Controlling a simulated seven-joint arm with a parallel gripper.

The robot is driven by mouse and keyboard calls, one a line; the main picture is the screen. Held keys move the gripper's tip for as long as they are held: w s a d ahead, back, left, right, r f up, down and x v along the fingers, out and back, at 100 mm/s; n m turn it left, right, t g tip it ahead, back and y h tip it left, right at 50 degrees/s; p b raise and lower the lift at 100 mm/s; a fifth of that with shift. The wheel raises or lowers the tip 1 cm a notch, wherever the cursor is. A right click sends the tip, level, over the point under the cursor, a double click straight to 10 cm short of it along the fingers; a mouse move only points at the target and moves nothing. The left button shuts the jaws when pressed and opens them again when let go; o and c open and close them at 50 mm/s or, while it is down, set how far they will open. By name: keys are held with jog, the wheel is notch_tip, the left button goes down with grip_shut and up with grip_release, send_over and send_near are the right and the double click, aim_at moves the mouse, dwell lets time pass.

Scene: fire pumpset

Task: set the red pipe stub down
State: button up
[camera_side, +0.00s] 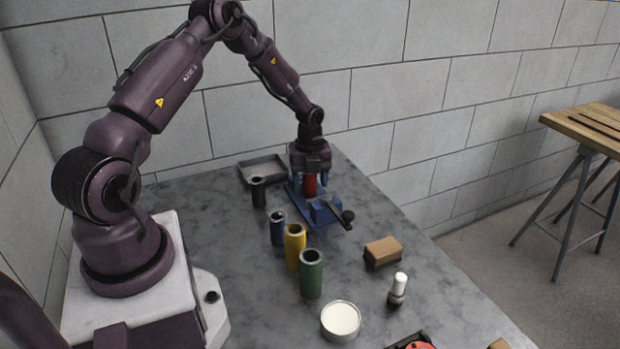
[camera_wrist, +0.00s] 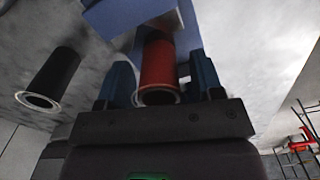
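The red pipe stub (camera_side: 310,186) is upright at the blue vise (camera_side: 320,211), on the far part of the table. My gripper (camera_side: 312,182) points down over it, with one blue finger on each side. In the wrist view the red stub (camera_wrist: 158,70) lies between the fingers, with a visible gap at least on the right side, so the fingers look open around it. The blue vise (camera_wrist: 120,15) shows just beyond the stub. The stub's lower end is partly hidden, and I cannot tell exactly what it rests on.
A black pipe stub (camera_side: 258,192) stands left of the vise, before a grey tray (camera_side: 247,172). Blue (camera_side: 277,230), yellow (camera_side: 294,250) and green (camera_side: 311,276) stubs stand nearer. A wooden block (camera_side: 382,252), a white-capped bottle (camera_side: 398,290) and a round tin (camera_side: 340,320) are to the front right.

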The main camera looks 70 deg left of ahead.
notch_tip(320, 180, up, 12)
jog(key=shift+f, duration=0.1)
jog(key=s+d+r+n+t+y, duration=0.1)
jog(key=s+d+r+n, duration=0.2)
jog(key=d+r+n, duration=0.35)
jog(key=s+d+r+n+t+y, duration=0.1)
jog(key=s+d+r+n, duration=0.3)
jog(key=d+r, duration=0.5)
jog(key=s+d+r+n+t+h, duration=0.2)
jog(key=s+d+r+n+t, duration=0.1)
jog(key=s+d+n, duration=0.5)
jog(key=s+n, duration=0.2)
jog(key=s, duration=0.2)
jog(key=shift+s+r+t, duration=0.15)
jog(key=shift+r+t, duration=0.15)
jog(key=shift+r, duration=0.05)
